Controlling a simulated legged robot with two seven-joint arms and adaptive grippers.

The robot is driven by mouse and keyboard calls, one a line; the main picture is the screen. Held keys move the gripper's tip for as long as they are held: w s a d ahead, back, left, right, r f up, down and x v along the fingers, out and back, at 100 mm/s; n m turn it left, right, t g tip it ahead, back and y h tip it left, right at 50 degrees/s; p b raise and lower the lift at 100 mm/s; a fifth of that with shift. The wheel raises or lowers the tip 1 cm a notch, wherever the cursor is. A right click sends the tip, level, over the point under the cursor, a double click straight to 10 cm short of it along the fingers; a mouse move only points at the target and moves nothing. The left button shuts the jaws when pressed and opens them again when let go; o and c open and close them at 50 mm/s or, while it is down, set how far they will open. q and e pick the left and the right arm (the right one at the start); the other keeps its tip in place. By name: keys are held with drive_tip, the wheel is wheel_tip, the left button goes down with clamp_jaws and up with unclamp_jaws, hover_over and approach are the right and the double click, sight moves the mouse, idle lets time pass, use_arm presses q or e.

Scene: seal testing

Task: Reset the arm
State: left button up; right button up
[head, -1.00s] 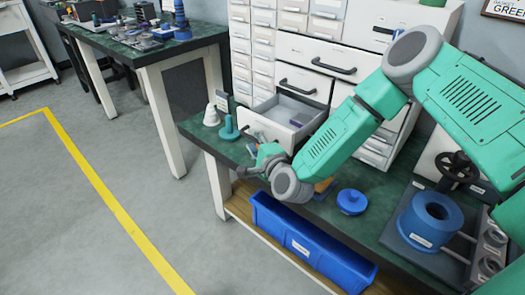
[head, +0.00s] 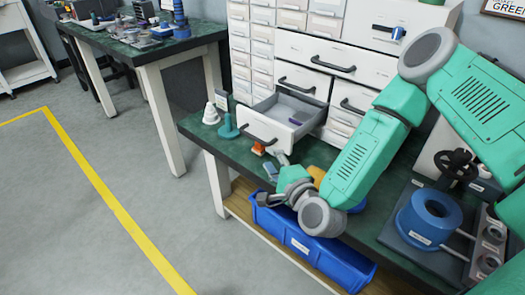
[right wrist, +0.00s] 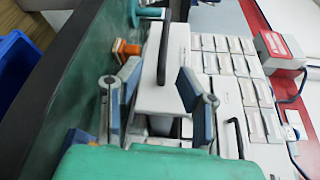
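My green right arm comes in from the right in the head view and bends down over the front edge of the workbench. My right gripper (head: 268,182) is in front of the open white drawer (head: 271,128) and apart from it. In the right wrist view the two fingers of this gripper (right wrist: 158,75) are spread, with nothing held between them. The drawer front and its dark handle (right wrist: 164,68) show beyond the fingers. A small purple item (head: 296,122) lies in the drawer. My left gripper is not in view.
A teal stand (head: 228,128), a white cone-shaped part (head: 210,114) and a small orange part (head: 258,149) are near the drawer. A blue ring (head: 430,217) sits at the right. A blue bin (head: 313,250) is on the shelf below. The floor at left is clear.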

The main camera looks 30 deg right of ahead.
drive_tip(key=s+a+f+n+g+y+p, duration=0.25)
drive_tip(key=s+f+n+g, duration=0.25)
drive_tip(key=s+n, duration=0.25)
drive_tip(key=s+a+f+n+g+y+p, duration=0.1)
drive_tip(key=s+a+f+n+g+p, duration=0.1)
drive_tip(key=s+a+f+n+g, duration=0.45)
drive_tip(key=s+d+n+g+h+p, duration=0.1)
drive_tip(key=s+d+n+g, duration=0.1)
drive_tip(key=s+d, duration=0.3)
drive_tip(key=s+d+n+g+h+p, duration=0.1)
drive_tip(key=s+d+n+g+h, duration=0.1)
drive_tip(key=s, duration=0.9)
drive_tip(key=d+n+g, duration=0.1)
drive_tip(key=d+n, duration=0.1)
drive_tip(key=d, duration=0.1)
drive_tip(key=shift+s+d+r+n, duration=0.25)
drive_tip(key=shift+s+d+n, duration=0.1)
drive_tip(key=shift+d+n, duration=0.05)
drive_tip(key=shift+w+a+h, duration=0.1)
drive_tip(key=shift+h, duration=0.15)
